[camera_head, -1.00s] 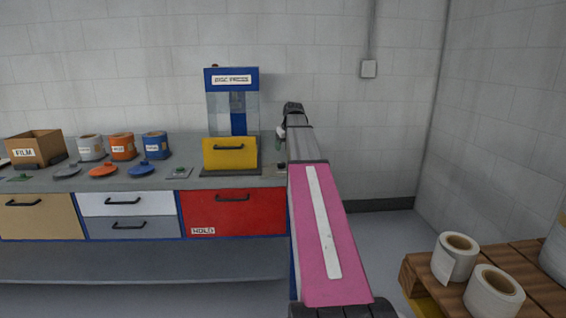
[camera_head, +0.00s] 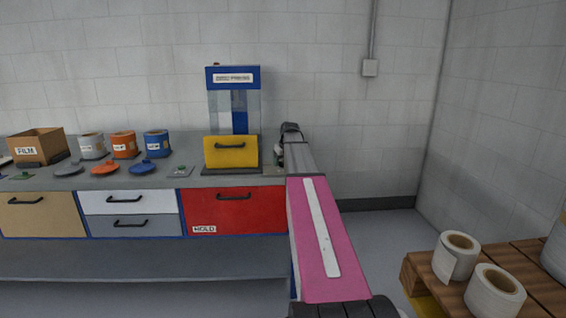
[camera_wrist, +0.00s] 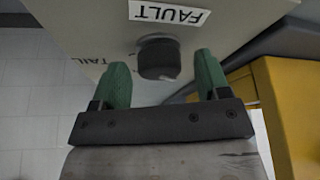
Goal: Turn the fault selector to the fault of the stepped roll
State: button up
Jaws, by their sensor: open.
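The fault selector is a dark round knob (camera_wrist: 158,58) on a pale panel (camera_wrist: 90,20) in the wrist view. A white label (camera_wrist: 168,13) reading "FAULT" is beside it, upside down in this view, and a partly hidden word "TAIL" shows at the panel's left. My gripper (camera_wrist: 160,78) is open, its two green fingers on either side of the knob with gaps visible. I cannot tell how deep the fingertips reach around it. In the head view my arm hides the selector. Two film rolls (camera_head: 456,256) (camera_head: 494,291) stand on a pallet; which roll is stepped is unclear.
A disc press (camera_head: 233,78) with a yellow front (camera_head: 231,158) stands left of my arm. The bench (camera_head: 190,160) holds coloured cans, lids and a FILM box (camera_head: 38,145). A wooden pallet (camera_head: 530,262) is at lower right. Yellow housing (camera_wrist: 290,105) lies close right of my gripper.

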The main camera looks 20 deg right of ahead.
jog(key=c, duration=0.9)
jog(key=shift+m, duration=0.4)
jog(key=m+h, duration=0.1)
jog(key=m, duration=0.1)
jog(key=shift+a+m, duration=0.1)
jog(key=shift+m, duration=0.3)
jog(key=shift+m+g+h, duration=0.5)
jog(key=shift+m+h, duration=0.4)
jog(key=shift+m, duration=1.2)
jog(key=o, duration=0.9)
jog(key=shift+r, duration=0.1)
